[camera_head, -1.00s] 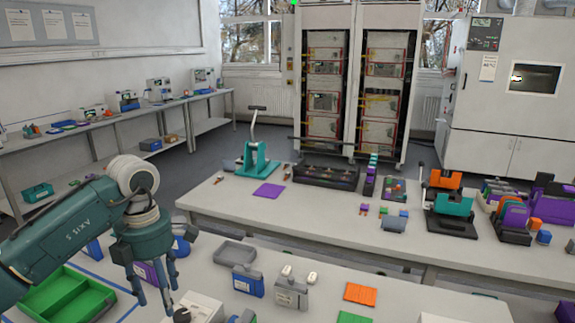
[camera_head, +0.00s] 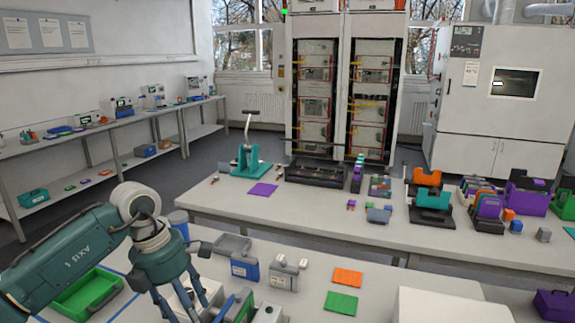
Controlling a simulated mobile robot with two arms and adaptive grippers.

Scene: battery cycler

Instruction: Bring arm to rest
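My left arm comes in from the left, and its dark teal gripper (camera_head: 182,302) points down over the near bench at the lower left. Its fingers are spread apart and I see nothing held between them, though the tips are near the bottom edge. Below and beside the fingers are a white box and a blue and green item (camera_head: 238,306). I cannot tell whether the fingers touch them. My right arm and gripper are not in view.
A green tray (camera_head: 112,303) lies left of the gripper. A grey tray (camera_head: 233,243), a blue box (camera_head: 245,270), an orange plate (camera_head: 347,277) and a green plate (camera_head: 341,303) lie to its right. The long middle bench (camera_head: 310,217) stands beyond.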

